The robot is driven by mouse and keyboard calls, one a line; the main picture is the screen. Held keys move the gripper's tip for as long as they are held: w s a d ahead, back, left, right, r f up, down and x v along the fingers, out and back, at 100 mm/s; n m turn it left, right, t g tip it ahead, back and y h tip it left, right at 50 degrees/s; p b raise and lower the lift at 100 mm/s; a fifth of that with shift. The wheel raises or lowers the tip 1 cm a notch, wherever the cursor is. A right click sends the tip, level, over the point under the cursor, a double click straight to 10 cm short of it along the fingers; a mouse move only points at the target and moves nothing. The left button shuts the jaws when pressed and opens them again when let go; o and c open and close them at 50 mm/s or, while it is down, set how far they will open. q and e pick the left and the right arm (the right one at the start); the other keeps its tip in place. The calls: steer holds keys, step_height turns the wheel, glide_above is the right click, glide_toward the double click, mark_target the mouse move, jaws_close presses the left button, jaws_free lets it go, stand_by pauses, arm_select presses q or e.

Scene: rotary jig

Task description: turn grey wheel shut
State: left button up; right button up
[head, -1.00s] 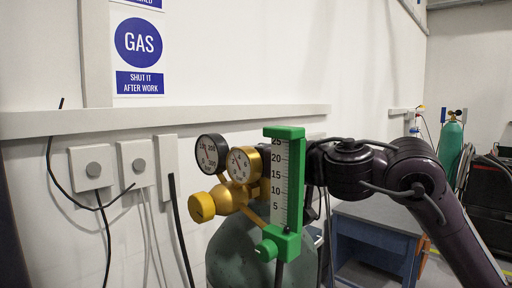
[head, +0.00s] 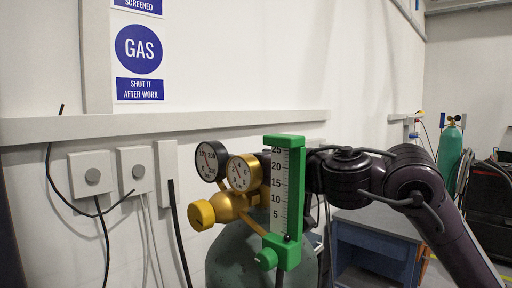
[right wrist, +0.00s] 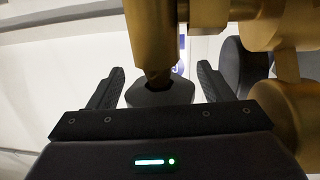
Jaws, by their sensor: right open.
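The gas cylinder (head: 232,262) stands at the lower middle of the head view, with brass valve fittings (head: 240,208) on top. In the right wrist view, a dark grey knob-like piece (right wrist: 160,93) sits at the end of a brass stem (right wrist: 153,40). It looks like the grey wheel and lies between the fingers of my right gripper (right wrist: 160,72). The fingers are open, one on each side, with gaps showing. In the head view, the wheel and my right fingertips are hidden behind the green flowmeter (head: 270,258). My left gripper is not in view.
Two gauges, one dark-rimmed (head: 212,161) and one brass (head: 243,173), and a yellow knob (head: 201,215) crowd the valve. Wall boxes (head: 91,175) with cables are at left. A blue bench (head: 370,248) stands behind my right arm.

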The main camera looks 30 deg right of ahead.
steer(key=shift+r, duration=0.1)
steer(key=shift+r, duration=0.35)
step_height(320, 180, up, 19)
steer(key=p, duration=0.2)
